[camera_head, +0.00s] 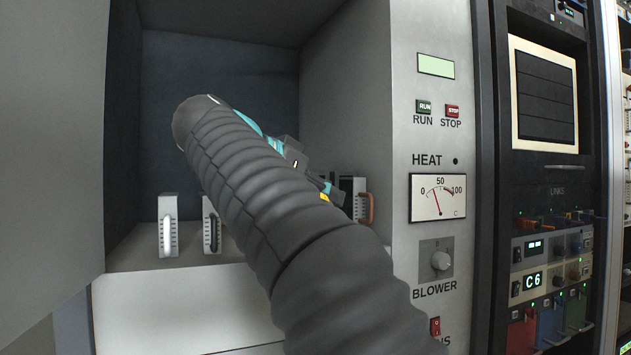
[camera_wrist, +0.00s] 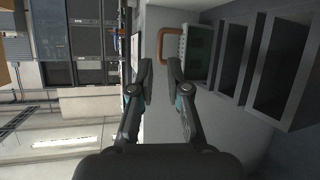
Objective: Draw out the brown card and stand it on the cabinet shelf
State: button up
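The brown card shows by its brown handle (camera_head: 367,208) at the right of the cabinet opening in the head view, partly hidden by my arm. In the wrist view its brown handle (camera_wrist: 160,46) and green board (camera_wrist: 199,50) are at top centre. My gripper (camera_wrist: 160,80) is open and empty, its fingers just short of the handle and apart from it. In the head view my gripper (camera_head: 328,190) is mostly hidden behind my arm. The cabinet shelf (camera_head: 150,258) carries a white-handled card (camera_head: 168,226) and a black-handled card (camera_head: 211,228), both upright.
An open grey door (camera_head: 50,150) stands left of the cabinet. A control panel (camera_head: 428,150) with a heat meter (camera_head: 437,197) and blower knob (camera_head: 441,261) is to the right. Dark slots (camera_wrist: 231,60) lie beside the card in the wrist view. My arm hides the shelf's middle.

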aim_at(371, 220)
jog(key=shift+m+h, duration=0.4)
jog(key=shift+m, duration=0.3)
jog(key=x, duration=0.4)
jog(key=b+x, duration=0.1)
jog(key=x, duration=0.3)
jog(key=b+x, duration=0.1)
jog(key=x, duration=0.3)
jog(key=shift+w+r, duration=0.2)
jog(key=shift+r, duration=0.15)
grip_shut()
